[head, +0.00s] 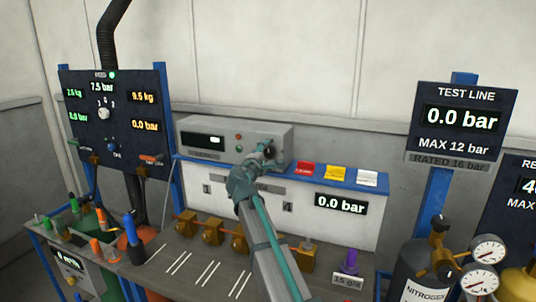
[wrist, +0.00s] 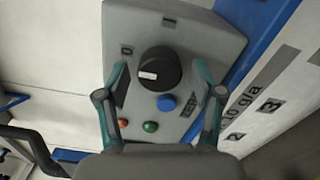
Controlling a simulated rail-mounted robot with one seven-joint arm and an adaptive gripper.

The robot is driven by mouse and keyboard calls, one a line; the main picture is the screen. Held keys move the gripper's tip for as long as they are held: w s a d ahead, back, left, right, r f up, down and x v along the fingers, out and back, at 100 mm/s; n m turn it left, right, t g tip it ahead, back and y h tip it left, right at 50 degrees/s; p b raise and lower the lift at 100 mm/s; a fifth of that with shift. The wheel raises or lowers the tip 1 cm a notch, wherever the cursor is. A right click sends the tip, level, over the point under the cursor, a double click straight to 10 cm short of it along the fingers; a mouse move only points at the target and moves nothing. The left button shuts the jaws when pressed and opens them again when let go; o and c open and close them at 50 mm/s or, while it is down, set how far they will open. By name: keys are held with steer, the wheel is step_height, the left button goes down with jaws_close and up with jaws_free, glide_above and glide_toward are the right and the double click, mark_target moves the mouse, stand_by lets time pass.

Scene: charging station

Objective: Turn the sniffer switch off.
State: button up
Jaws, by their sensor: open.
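The sniffer appears to be the grey box (head: 222,137) with a dark display on the blue shelf in the head view. Its grey front panel (wrist: 208,30) fills the middle of the wrist view. The black rotary switch (wrist: 157,66) has a white mark at its left side in the wrist view. Labels 0 and I stand beyond it, at upper left and top. My gripper (wrist: 161,72) is open, with one finger on each side of the switch; contact cannot be told. In the head view my gripper (head: 263,151) is at the box's right end, hiding much of the switch.
A blue button (wrist: 166,103), a green lamp (wrist: 150,127) and an orange lamp (wrist: 123,124) sit near the switch. Red (head: 305,169), yellow (head: 336,173) and white (head: 367,178) items stand right on the shelf. Brass valves (head: 213,232) line the bench below.

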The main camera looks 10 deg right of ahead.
steer(key=v, duration=1.1)
